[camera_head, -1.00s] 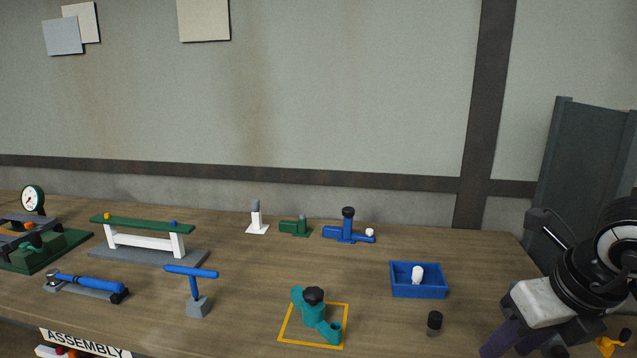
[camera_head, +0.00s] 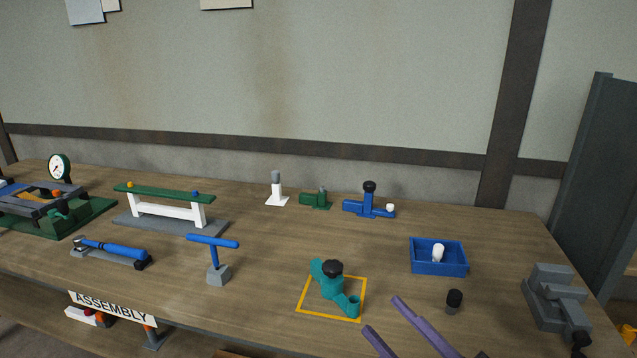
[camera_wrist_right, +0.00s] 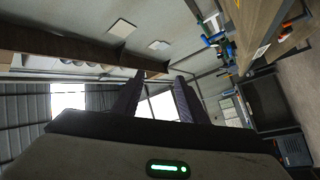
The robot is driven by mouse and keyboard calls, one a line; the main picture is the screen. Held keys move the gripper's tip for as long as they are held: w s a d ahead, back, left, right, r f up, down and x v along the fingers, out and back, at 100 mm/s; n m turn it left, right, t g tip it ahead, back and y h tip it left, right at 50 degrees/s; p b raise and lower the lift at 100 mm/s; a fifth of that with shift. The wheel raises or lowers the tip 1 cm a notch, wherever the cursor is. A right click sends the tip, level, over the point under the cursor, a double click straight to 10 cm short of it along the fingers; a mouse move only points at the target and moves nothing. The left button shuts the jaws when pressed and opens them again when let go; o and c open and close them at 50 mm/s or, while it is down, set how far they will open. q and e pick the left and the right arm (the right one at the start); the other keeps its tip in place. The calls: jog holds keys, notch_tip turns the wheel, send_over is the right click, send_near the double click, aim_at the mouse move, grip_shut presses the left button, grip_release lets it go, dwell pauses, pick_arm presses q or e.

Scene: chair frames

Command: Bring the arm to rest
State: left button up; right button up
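My right gripper (camera_head: 382,314) shows at the bottom of the head view as two purple fingers, spread apart with nothing between them. They show in front of the bench's front part, right of the yellow square outline. In the right wrist view the fingers (camera_wrist_right: 160,76) also stand apart and empty, with wall, ceiling and window behind them. The rest of the right arm is out of the head view. My left gripper is in neither view.
On the wooden bench (camera_head: 290,240), a teal part (camera_head: 328,283) stands in a yellow outline. Near the right fingers are a black-capped cylinder (camera_head: 453,301), a blue tray (camera_head: 438,270) with a white piece, and a grey vise (camera_head: 556,298). Further left stand a blue T-shaped piece (camera_head: 214,256) and a green-topped rack (camera_head: 165,193).

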jog(key=s+d+f+m+g+h, duration=0.1)
jog(key=s+d+f+m+h, duration=0.15)
jog(key=f+m+h, duration=0.55)
jog(key=s+d+f+m+g+h, duration=0.15)
jog(key=d+f+m, duration=0.25)
jog(key=f, duration=0.7)
jog(key=s+f+m+g+h, duration=0.2)
jog(key=s+f+g, duration=0.3)
jog(key=s+f, duration=0.6)
notch_tip(320, 180, down, 3)
jog(key=shift+s+a+m, duration=0.2)
jog(key=shift+a+m, duration=0.2)
jog(key=shift+m, duration=0.3)
